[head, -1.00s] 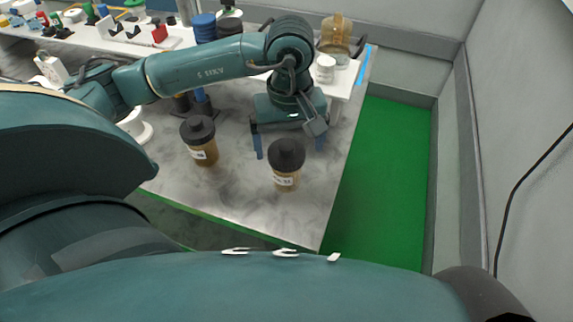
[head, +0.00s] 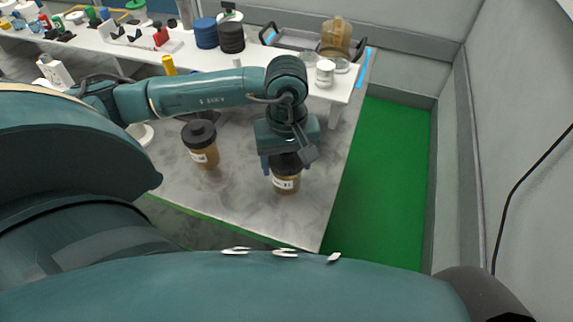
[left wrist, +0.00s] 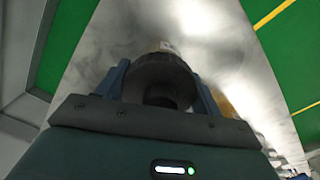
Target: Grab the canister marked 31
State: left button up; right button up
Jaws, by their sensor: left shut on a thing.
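The canister marked 31 (head: 286,182) is amber with a black lid and a white label. It stands upright near the right edge of the grey table in the head view. My left gripper (head: 284,162) is above it, with its blue fingers shut on the upper part of the canister. In the left wrist view the dark lid (left wrist: 162,80) sits between the two blue fingers, with a bit of the label showing beyond it. The label digits are small in the head view. My right gripper is not in view.
A second amber canister with a black lid (head: 200,145) stands to the left on the grey table (head: 235,205). A white shelf (head: 343,88) behind holds a white jar (head: 325,73) and a large amber jar (head: 336,37). Green floor (head: 385,190) lies to the right.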

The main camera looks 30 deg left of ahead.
pick_arm(q)
jog(key=c, duration=0.4)
jog(key=shift+c, duration=0.2)
jog(key=shift+r, duration=0.15)
